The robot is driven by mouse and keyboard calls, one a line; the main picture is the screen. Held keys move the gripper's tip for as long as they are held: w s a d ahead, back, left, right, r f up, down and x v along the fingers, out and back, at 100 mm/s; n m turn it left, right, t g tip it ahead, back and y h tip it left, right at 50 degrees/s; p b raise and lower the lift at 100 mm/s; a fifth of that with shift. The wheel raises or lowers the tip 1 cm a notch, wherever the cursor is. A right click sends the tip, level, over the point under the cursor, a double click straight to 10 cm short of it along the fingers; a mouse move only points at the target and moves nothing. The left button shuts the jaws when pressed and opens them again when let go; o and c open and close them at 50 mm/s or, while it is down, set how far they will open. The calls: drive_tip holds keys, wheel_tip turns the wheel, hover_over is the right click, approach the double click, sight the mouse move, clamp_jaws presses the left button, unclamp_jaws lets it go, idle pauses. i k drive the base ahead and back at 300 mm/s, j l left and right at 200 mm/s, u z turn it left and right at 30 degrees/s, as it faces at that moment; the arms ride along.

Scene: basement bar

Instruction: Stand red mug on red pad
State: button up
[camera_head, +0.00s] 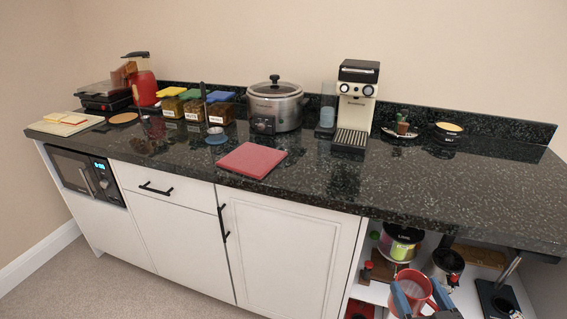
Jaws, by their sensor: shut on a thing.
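The red mug (414,284) is at the bottom right, in front of the open shelf under the counter. My gripper (423,302) is at the bottom edge of the picture, with its blue fingers at the mug, shut on it. The lower part of the mug and most of my gripper are cut off or hidden. The mug's mouth faces up and toward the camera. The red pad (252,160) lies flat and bare on the dark counter, near its front edge, well up and left of the mug.
The dark counter (330,185) has free room right of the pad. A slow cooker (275,108) and coffee machine (356,95) stand behind it. The open shelf holds a large can (400,243) and a dark pot (446,265).

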sight(256, 158)
drive_tip(key=u, duration=1.25)
drive_tip(key=i+l+u, duration=0.25)
drive_tip(key=i+l, duration=0.3)
drive_tip(key=i, duration=0.1)
